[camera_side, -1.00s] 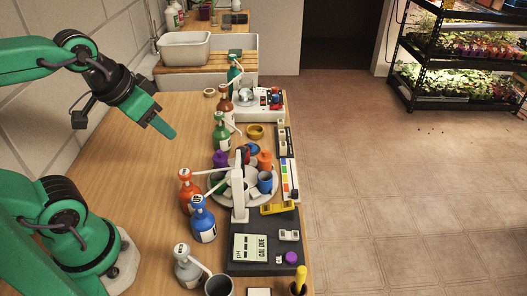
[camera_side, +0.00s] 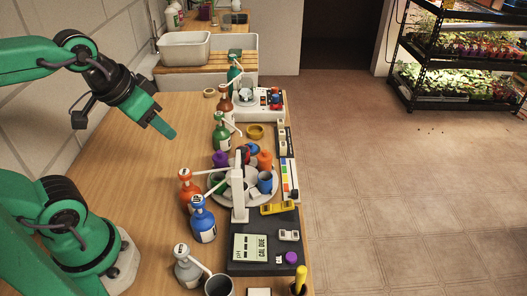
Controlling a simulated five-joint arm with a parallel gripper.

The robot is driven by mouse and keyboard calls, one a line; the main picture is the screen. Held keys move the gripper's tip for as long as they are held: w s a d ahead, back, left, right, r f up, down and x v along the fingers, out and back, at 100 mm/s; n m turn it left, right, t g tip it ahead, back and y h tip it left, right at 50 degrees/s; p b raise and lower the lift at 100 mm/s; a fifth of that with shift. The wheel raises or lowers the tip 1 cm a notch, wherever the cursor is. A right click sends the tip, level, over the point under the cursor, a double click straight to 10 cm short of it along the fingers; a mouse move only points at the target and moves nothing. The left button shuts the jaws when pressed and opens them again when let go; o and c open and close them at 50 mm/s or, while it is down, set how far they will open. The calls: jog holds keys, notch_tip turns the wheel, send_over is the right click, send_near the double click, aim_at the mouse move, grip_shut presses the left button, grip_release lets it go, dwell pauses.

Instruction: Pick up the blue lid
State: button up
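A small round blue piece that looks like the blue lid (camera_side: 253,149) lies at the far edge of the round white tray (camera_side: 246,204), close to an orange bottle (camera_side: 264,160). It is partly hidden and too small to make out fully. A blue cup (camera_side: 265,183) stands on the tray nearer to the camera. My gripper (camera_side: 168,132) hangs above the bare wooden table, well to the left of the tray and apart from everything. Its green fingers overlap in this view, so the gap between them does not show. Nothing is seen in it.
A green pump bottle (camera_side: 221,133) stands behind. A white post (camera_side: 239,190) rises in front of the tray from a dark meter (camera_side: 264,245). The table's left half (camera_side: 125,165) is clear.

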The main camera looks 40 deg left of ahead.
dwell(0.4)
jog(key=o, duration=0.6)
